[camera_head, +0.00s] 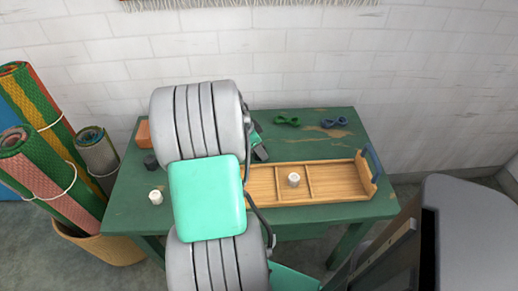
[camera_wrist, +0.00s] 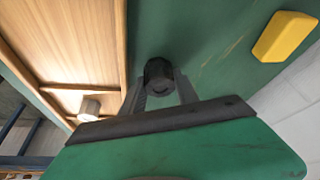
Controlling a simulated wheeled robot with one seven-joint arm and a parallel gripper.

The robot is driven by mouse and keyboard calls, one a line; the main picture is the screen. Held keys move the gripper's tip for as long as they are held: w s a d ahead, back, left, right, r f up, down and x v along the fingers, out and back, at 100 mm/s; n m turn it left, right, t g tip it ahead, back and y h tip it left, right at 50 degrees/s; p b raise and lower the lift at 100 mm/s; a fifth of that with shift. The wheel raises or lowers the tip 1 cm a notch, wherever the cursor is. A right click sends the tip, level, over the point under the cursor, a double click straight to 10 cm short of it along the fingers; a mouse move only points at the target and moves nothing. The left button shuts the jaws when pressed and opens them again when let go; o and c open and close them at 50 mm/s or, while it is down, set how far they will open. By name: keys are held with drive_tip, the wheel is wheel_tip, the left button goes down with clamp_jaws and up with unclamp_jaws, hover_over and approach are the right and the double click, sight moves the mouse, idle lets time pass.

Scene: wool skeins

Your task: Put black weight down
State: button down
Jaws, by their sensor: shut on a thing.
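My gripper (camera_wrist: 158,92) is shut on a black weight (camera_wrist: 158,72), a short dark cylinder between the two fingers in the wrist view. It is over the green table beside the long side of the wooden tray (camera_wrist: 122,50). I cannot tell whether the weight touches the table. In the head view my gripper (camera_head: 261,153) shows partly behind my arm, behind the tray (camera_head: 335,198), and the held weight is not clear there. Another dark cylinder (camera_head: 150,162) stands on the left of the table.
A white cylinder (camera_head: 294,179) stands in the tray and another (camera_head: 156,196) at the table's left. Green (camera_head: 287,121) and blue (camera_head: 333,124) skeins lie at the back. An orange block (camera_head: 143,133) is back left. A yellow block (camera_wrist: 285,37) lies near the gripper.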

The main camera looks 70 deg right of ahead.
drive_tip(key=c, duration=0.9)
unclamp_jaws()
